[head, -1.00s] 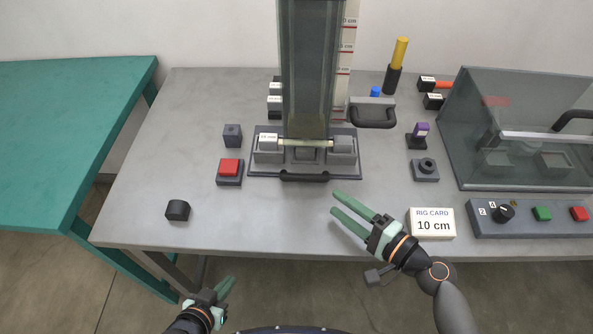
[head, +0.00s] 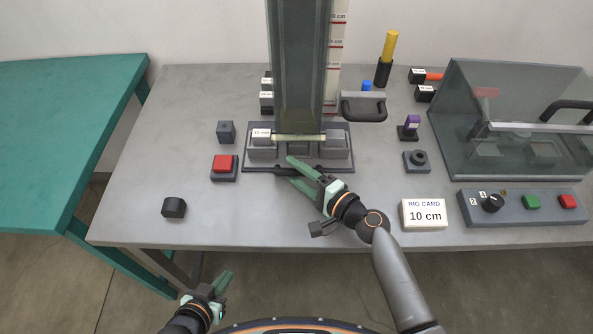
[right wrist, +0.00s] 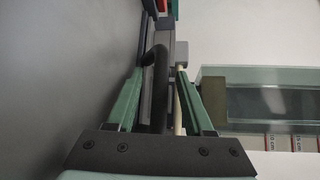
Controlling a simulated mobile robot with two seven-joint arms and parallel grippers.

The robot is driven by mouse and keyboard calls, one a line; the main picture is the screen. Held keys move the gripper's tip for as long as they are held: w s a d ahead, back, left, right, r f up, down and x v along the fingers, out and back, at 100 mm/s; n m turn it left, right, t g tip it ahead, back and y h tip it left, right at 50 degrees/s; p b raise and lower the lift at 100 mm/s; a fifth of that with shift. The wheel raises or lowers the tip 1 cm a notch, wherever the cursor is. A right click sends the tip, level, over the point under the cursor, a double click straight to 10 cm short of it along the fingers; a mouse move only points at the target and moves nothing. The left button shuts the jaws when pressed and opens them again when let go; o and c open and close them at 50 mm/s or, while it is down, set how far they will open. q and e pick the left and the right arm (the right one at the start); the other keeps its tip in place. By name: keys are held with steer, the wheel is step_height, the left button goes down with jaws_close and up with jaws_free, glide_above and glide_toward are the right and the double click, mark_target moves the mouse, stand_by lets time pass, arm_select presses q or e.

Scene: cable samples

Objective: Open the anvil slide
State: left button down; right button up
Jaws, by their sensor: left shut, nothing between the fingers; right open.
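The anvil slide (head: 343,166) is a dark flat tray with a black bar handle (head: 262,171) on its front edge, at the foot of the tall glass column. Grey blocks stand on it with a pale cable sample (head: 313,138) lying across them. My right gripper (head: 289,170) is open at the handle. In the right wrist view the black handle (right wrist: 155,85) lies between the open green fingers (right wrist: 160,105); I cannot tell whether they touch it. My left gripper (head: 226,284) is shut and empty, in front of the table's front edge.
The glass drop column (head: 298,70) rises behind the slide. A red button (head: 224,163) and a dark block (head: 174,207) are to the left. A rig card reading 10 cm (head: 424,214) and a control panel (head: 520,208) are to the right. The front-middle tabletop is clear.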

jaws_close()
stand_by(0.3)
stand_by(1.1)
